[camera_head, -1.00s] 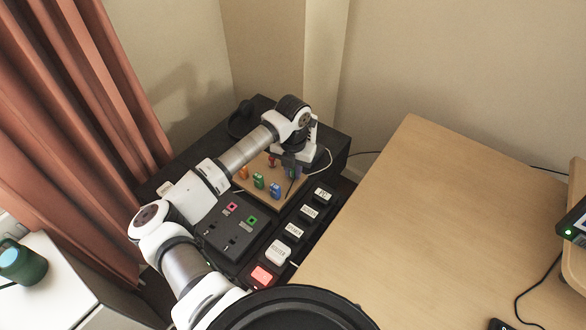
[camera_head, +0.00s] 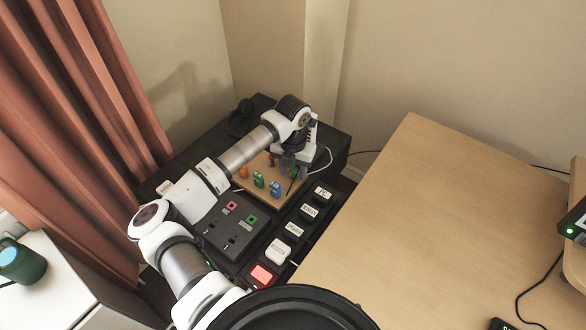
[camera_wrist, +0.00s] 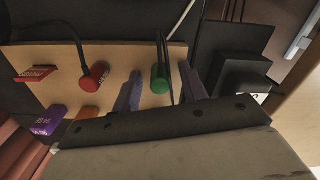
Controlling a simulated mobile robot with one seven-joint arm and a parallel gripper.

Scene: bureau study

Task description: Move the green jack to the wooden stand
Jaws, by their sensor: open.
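The green jack (camera_wrist: 160,79) shows in the wrist view as a short green cylinder with a thin dark cable, over the wooden stand (camera_wrist: 62,60). My gripper (camera_wrist: 161,88) is open, with one finger on each side of the jack and visible gaps to both. In the head view my gripper (camera_head: 294,167) is low over the right end of the wooden stand (camera_head: 254,194).
A red jack (camera_wrist: 95,76) with a cable stands on the same board. Blue (camera_head: 275,189), green (camera_head: 259,180) and orange (camera_head: 243,172) pieces stand nearby. A black box with pink and green sockets (camera_head: 232,224) and a row of labelled switches (camera_head: 294,230) lie in front.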

